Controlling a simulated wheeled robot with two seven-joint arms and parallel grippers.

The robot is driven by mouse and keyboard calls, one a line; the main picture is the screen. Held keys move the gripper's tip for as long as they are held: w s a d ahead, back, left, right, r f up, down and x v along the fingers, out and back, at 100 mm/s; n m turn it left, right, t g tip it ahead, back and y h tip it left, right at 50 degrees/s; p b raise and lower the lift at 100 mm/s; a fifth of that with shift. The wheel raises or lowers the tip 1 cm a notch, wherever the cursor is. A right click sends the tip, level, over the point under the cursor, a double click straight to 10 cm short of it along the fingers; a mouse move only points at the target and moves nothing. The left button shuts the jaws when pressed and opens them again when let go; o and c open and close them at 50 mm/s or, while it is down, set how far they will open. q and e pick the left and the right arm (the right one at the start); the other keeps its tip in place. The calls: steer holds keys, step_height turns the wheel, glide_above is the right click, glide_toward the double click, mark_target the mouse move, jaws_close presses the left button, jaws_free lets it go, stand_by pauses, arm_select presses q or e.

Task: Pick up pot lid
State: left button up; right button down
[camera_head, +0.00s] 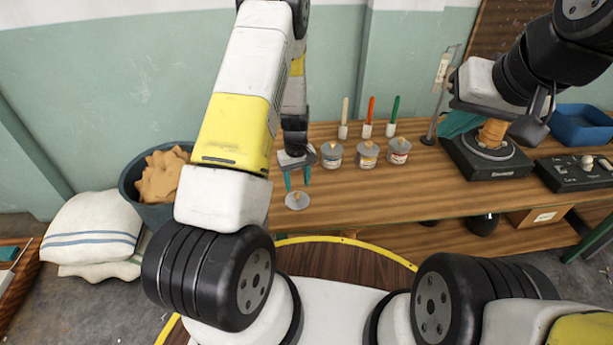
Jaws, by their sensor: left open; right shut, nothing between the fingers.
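The pot lid, a small grey disc with a knob (297,201), lies flat on the wooden table near its left front edge. My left gripper (297,182) points down just above and behind the lid, with its two teal fingers apart and nothing between them.
Three brushes, white (344,120), orange (368,118) and green (393,117), stand behind the pots. A dark turntable base (487,165), a control box (575,174) and a blue tray (580,128) occupy the right. A clay tub (145,205) stands left of the table. The table's front middle is clear.

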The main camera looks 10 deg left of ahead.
mark_target(297, 194)
arm_select(q)
step_height(297, 194, down, 5)
steer(key=shift+a+r, duration=0.1)
jaws_close()
